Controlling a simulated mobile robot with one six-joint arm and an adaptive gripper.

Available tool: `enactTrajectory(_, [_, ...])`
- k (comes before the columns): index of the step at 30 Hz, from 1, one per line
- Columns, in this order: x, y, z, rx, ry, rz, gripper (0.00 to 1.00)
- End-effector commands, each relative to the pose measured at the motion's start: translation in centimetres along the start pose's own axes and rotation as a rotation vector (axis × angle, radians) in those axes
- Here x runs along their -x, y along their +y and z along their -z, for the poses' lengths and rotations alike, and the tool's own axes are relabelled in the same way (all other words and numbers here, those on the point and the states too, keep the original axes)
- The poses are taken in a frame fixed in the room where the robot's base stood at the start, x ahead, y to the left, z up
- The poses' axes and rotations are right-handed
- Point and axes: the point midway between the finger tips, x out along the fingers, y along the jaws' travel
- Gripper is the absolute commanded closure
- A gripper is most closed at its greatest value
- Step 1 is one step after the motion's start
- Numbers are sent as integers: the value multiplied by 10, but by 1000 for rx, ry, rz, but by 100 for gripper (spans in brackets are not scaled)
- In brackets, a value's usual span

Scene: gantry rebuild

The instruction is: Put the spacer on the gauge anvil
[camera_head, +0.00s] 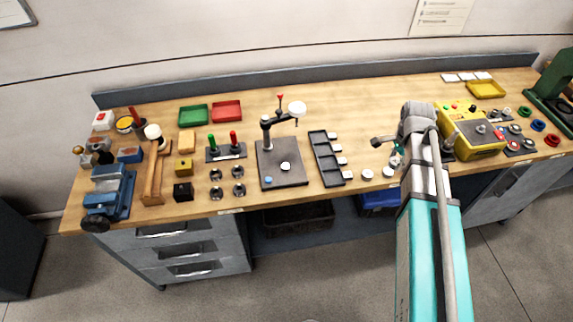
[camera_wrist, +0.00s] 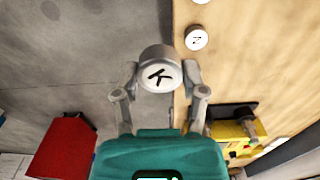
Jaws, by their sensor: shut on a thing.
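My gripper (camera_wrist: 161,75) is shut on a grey round spacer (camera_wrist: 158,68) marked K, with one finger on each side. The spacer's marked face is towards the wrist camera. In the head view, my gripper (camera_head: 396,154) is in front of the yellow box, mostly hidden by my own arm. The gauge stand (camera_head: 267,135) has a dark base plate, a post and a white dial (camera_head: 297,108). The gauge anvil (camera_head: 285,166) seems to be the small pale round on that plate, below the dial. It is well to the left of my gripper and looks bare.
Loose pale discs (camera_head: 367,174) lie near the bench's front edge; one disc (camera_wrist: 196,38) bears a letter. A dark compartment tray (camera_head: 319,146) lies between gauge and gripper. The yellow box (camera_head: 470,132) stands to the right. Tools and a blue vise (camera_head: 108,194) fill the left end.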

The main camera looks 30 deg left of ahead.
Motion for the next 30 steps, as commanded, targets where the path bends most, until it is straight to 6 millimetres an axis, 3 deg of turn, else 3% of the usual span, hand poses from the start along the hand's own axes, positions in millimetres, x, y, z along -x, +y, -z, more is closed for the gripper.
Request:
enactTrajectory(1, [2,-2,-14,39,0,0,93])
enactTrajectory(15, [13,-16,-124,382,0,0,93])
enactTrajectory(30, [24,-9,-238,747,0,0,93])
